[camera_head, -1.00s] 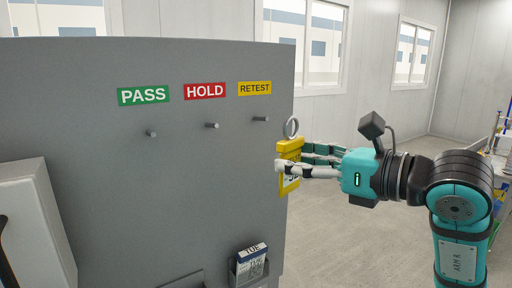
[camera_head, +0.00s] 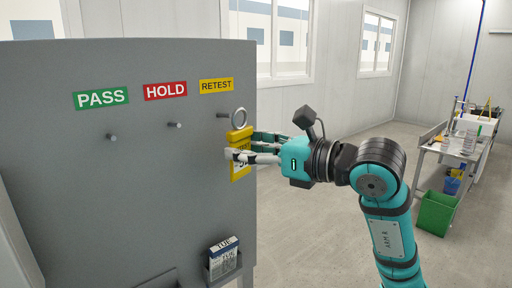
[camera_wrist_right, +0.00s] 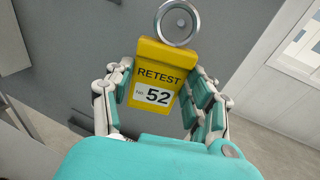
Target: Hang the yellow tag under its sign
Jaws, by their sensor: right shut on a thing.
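The yellow tag (camera_head: 239,155) is held by my right gripper (camera_head: 240,156), which is shut on it. In the right wrist view the tag (camera_wrist_right: 157,75) reads RETEST No. 52, and its metal ring (camera_wrist_right: 177,23) stands up at the top. A peg end shows inside the ring in that view; I cannot tell whether the peg passes through it. In the head view the ring (camera_head: 239,117) is just right of the peg (camera_head: 222,115) under the yellow RETEST sign (camera_head: 216,86). My left gripper is not in view.
The grey panel (camera_head: 150,200) also bears a green PASS sign (camera_head: 101,98) and a red HOLD sign (camera_head: 165,90), each above a bare peg. A holder with a TUE card (camera_head: 223,256) is low on the panel. A bench (camera_head: 455,150) and green bin (camera_head: 437,212) stand at right.

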